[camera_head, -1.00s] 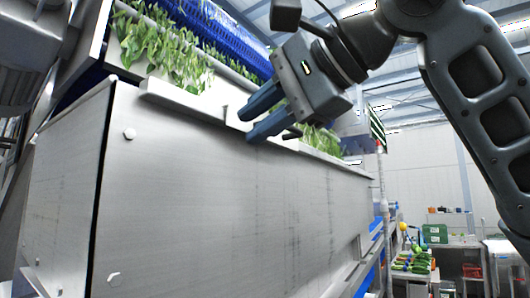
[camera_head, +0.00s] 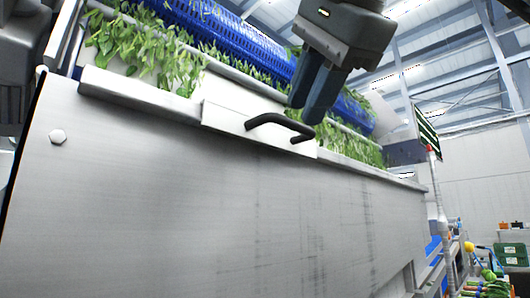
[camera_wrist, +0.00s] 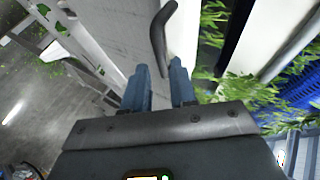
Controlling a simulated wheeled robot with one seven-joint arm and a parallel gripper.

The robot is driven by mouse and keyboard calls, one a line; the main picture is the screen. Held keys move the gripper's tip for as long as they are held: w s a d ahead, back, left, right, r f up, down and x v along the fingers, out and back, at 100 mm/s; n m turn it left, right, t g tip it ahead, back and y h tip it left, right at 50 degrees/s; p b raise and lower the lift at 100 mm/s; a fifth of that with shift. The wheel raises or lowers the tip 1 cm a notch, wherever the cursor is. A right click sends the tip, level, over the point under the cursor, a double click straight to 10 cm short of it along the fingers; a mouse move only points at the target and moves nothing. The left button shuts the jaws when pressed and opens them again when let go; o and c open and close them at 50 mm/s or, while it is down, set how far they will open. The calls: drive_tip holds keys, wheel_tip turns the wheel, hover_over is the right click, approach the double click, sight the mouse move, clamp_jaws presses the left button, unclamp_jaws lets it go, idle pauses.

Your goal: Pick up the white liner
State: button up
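A white plate (camera_head: 222,118) with a curved black handle (camera_head: 280,122) sits at the upper edge of a large metal trough; it is the likeliest white liner, but I cannot tell for sure. My gripper (camera_head: 306,108) is above the handle's right end, fingers pointing down, apart from it as far as I can tell. In the wrist view my gripper (camera_wrist: 160,72) shows a gap between its two blue-grey fingers. The handle (camera_wrist: 157,30) runs up from near the fingertips there. Nothing is held.
The metal trough (camera_head: 200,210) fills the front. Leafy greens (camera_head: 145,50) lie behind its rim, below a blue perforated drum (camera_head: 228,35). A pole with a sign (camera_head: 428,130) stands at right. A green crate (camera_head: 512,255) shows far right.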

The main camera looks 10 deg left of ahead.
sight(296, 126)
drive_tip(key=p+x, duration=0.1)
drive_tip(key=x, duration=0.4)
drive_tip(key=shift+a+r+p, duration=0.1)
drive_tip(key=shift+p, duration=0.25)
clamp_jaws()
